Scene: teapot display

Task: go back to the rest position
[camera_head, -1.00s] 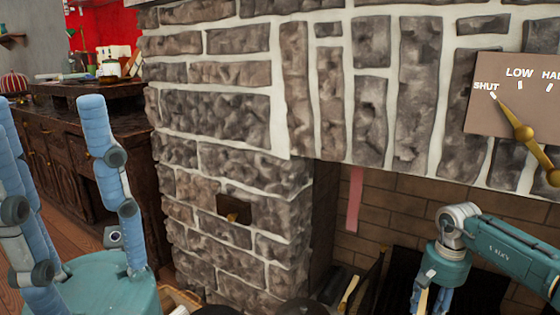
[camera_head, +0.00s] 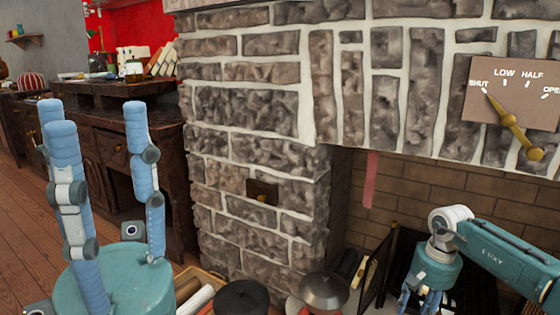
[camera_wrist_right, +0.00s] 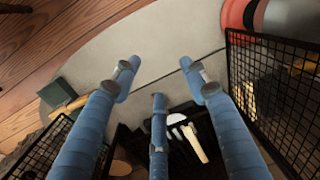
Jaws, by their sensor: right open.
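My left gripper (camera_head: 98,118) stands upright at the left of the head view. Its blue fingers are spread apart with nothing between them. My right gripper (camera_head: 422,300) hangs low at the right, in front of the dark fireplace opening, partly cut off by the bottom edge. In the right wrist view the fingers of the right gripper (camera_wrist_right: 158,80) are spread and empty, above a pale round-edged floor slab (camera_wrist_right: 160,35).
A stone fireplace (camera_head: 245,130) fills the middle. A brown dial plate (camera_head: 488,105) has a brass pointer (camera_head: 508,120) at SHUT. A dark cabinet (camera_head: 165,170) stands behind my left gripper. A black mesh screen (camera_wrist_right: 285,105) and a dark lidded pan (camera_head: 324,290) are low down.

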